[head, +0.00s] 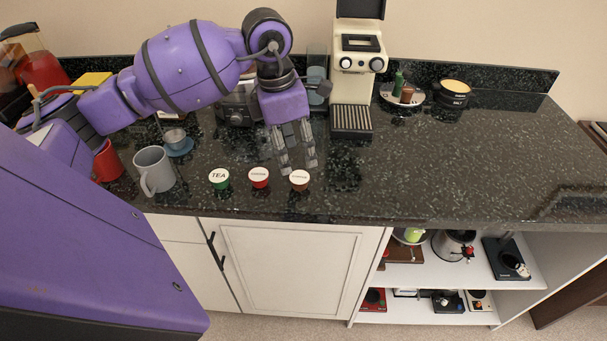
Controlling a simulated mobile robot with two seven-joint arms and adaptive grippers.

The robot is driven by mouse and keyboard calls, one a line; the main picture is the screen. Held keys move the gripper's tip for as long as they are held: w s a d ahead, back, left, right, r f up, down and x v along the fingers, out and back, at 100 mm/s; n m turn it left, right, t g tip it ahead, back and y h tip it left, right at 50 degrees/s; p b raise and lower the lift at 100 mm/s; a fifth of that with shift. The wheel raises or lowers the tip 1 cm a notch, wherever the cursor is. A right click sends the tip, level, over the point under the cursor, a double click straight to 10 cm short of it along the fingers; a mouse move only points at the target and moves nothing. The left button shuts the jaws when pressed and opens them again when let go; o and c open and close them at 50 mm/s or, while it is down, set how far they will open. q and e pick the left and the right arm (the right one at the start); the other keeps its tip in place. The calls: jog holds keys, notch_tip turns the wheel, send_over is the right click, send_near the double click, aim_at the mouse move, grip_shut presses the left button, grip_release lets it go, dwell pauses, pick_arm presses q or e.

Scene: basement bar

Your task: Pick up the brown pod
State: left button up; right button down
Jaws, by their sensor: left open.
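The brown pod (299,181) stands near the counter's front edge, with a pale lid bearing small lettering. It is the rightmost of three pods in a row. A red pod (259,178) is just left of it, and a green pod (219,179) with a lid marked TEA is further left. My left gripper (298,169) points down with its fingers apart and empty, just behind the brown pod in the picture. I cannot tell whether a fingertip touches it. My right gripper is not in view.
A grey mug (154,170) and a red mug (107,161) stand left of the pods. A cream coffee machine (357,85) stands behind, right of my gripper. A plate (387,97) with small bottles and a black salt container (453,94) are further right. The counter's right side is clear.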

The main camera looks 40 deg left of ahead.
aim_at(299, 176)
pick_arm(q)
jog(key=shift+s+d+f, duration=0.1)
jog(key=shift+s+f, duration=0.1)
jog(key=shift+f, duration=0.25)
jog(key=shift+s+d+f, duration=0.1)
jog(key=shift+s+f, duration=0.05)
jog(key=shift+f, duration=0.25)
jog(key=f, duration=0.2)
jog(key=w+f+p, duration=0.1)
jog(key=f, duration=0.1)
jog(key=shift+d+f, duration=0.1)
jog(key=shift+f, duration=0.8)
jog(key=shift+w, duration=0.1)
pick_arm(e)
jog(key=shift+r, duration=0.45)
pick_arm(q)
jog(key=c, duration=0.8)
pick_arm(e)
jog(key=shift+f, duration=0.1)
